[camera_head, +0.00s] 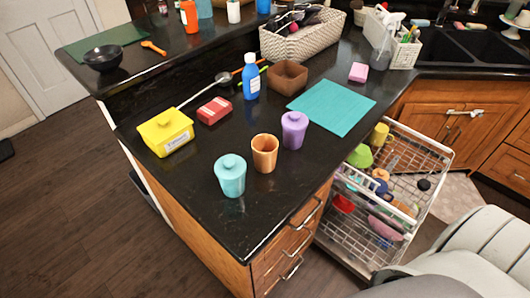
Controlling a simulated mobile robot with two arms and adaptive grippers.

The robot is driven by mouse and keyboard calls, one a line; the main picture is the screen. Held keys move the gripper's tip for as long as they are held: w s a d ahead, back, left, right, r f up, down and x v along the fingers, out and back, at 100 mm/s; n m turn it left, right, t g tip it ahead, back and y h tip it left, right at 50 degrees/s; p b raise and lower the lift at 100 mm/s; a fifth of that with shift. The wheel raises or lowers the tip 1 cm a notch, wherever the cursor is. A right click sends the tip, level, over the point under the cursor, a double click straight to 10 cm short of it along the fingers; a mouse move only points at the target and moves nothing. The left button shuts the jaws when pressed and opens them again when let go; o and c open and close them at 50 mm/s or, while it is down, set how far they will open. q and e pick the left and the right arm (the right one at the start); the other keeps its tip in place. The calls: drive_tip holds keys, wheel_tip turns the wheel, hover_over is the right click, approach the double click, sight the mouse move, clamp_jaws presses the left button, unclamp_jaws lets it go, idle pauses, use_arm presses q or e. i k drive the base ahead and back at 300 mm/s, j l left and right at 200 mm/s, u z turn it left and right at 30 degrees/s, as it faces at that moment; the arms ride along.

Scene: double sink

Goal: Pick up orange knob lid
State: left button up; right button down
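An open orange canister (265,152) stands on the black counter without a lid on it. A teal canister (230,176) with a knob lid stands to its left, and a purple canister (294,130) with a knob lid to its right. I cannot clearly make out a separate orange knob lid. A small orange-tan piece (404,208) lies among the dishes in the pulled-out dishwasher rack (330,232), too small and partly hidden to identify. Neither of my grippers shows in this view.
A yellow box (166,132), red box (214,110), blue bottle (251,78), brown bowl (287,77) and teal mat (332,106) occupy the counter. An orange utensil (152,47) lies on the raised ledge. The counter's front corner is bare.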

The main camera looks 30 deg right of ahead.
sight(380, 173)
drive_tip(key=z, duration=1.95)
drive_tip(key=i+l, duration=0.1)
drive_tip(key=l, duration=0.25)
drive_tip(key=i+l+z, duration=0.1)
drive_tip(key=l, duration=0.25)
drive_tip(key=i+l, duration=0.15)
drive_tip(key=l, duration=0.2)
drive_tip(key=i+l, duration=0.1)
drive_tip(key=l, duration=0.25)
drive_tip(key=z, duration=0.05)
